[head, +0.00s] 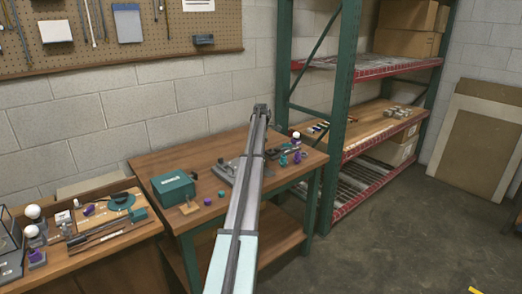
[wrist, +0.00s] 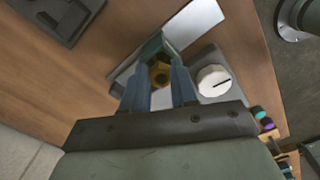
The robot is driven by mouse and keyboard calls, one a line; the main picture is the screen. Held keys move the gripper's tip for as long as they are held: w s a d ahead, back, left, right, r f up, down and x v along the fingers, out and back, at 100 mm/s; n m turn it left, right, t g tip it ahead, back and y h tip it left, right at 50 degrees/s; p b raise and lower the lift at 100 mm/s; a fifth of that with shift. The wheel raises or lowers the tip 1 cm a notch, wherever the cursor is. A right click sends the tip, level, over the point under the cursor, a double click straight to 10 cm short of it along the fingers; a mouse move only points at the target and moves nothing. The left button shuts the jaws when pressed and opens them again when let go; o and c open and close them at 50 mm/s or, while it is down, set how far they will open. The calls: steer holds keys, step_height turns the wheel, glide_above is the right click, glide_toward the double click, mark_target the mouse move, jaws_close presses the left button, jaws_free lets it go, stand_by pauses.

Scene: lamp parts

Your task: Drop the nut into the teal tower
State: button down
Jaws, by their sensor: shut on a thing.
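In the wrist view, my gripper (wrist: 158,82) has its two blue-grey fingers shut on a brass-coloured nut (wrist: 160,72). A dark teal piece, which looks like the teal tower (wrist: 152,46), shows just beyond the fingertips and is partly covered by the nut and fingers. I cannot tell whether the nut touches it or is above it. In the head view my own arm covers the middle of the table, and I cannot make out the fingers, nut or tower there.
A white dial (wrist: 213,80) on a grey device is close to the right finger. A pale, shiny plate (wrist: 195,22) lies beyond. On the wooden table (head: 160,160), a teal box (head: 174,188) stands left of my arm. Small purple and teal parts (head: 297,157) are on the right.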

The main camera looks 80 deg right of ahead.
steer(key=shift+f, duration=0.5)
stand_by(1.0)
steer(key=c, duration=0.8)
jaws_free()
steer(key=shift+r, duration=0.15)
steer(key=shift+r, duration=2.35)
